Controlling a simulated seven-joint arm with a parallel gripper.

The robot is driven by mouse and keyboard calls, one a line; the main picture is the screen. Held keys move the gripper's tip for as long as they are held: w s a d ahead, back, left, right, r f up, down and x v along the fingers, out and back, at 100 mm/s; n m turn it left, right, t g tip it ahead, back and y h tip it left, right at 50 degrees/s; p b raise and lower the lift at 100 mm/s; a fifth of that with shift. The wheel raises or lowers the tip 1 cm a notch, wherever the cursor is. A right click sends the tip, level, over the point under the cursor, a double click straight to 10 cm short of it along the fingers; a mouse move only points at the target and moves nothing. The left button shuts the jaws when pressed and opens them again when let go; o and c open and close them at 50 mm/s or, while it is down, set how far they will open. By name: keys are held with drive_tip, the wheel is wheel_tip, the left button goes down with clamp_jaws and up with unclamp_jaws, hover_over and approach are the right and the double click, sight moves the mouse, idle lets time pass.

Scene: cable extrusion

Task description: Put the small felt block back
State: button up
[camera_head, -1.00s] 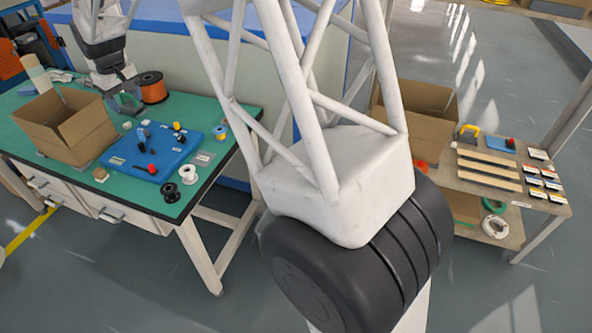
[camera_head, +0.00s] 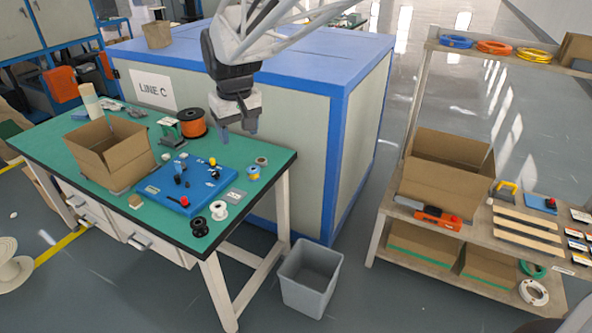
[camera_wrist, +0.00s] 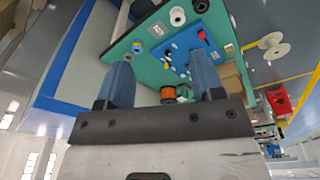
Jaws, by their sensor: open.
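A small tan block (camera_head: 135,201), which looks like the felt block, lies on the green table near its front edge, left of the blue board (camera_head: 160,196). Its material is too small to tell. My gripper (camera_head: 237,130) is open with nothing seen between its fingers. It hangs above the far right part of the table, right of the orange spool (camera_head: 193,122) and well away from the tan block. In the wrist view my gripper's two blue-grey fingers (camera_wrist: 163,82) stand apart, with the table and the blue board (camera_wrist: 190,50) beyond them.
An open cardboard box (camera_head: 110,155) stands on the table's left. Black (camera_head: 199,227) and white (camera_head: 219,210) spools sit by its front right corner. A grey bin (camera_head: 310,278) stands on the floor. A large blue-edged cabinet (camera_head: 300,130) is behind; a shelf unit (camera_head: 480,235) is at right.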

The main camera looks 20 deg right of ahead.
drive_tip(key=s+d+f+m, duration=0.1)
drive_tip(key=s+d, duration=0.2)
drive_tip(key=s, duration=0.6)
drive_tip(key=s+d+f+m, duration=0.1)
drive_tip(key=s+d, duration=0.3)
drive_tip(key=s, duration=0.5)
drive_tip(key=s+d+f+m+t, duration=0.1)
drive_tip(key=s+d, duration=0.3)
drive_tip(key=s, duration=0.6)
drive_tip(key=shift+d+f+m, duration=0.15)
drive_tip(key=shift+f+m, duration=0.15)
drive_tip(key=shift+f, duration=0.5)
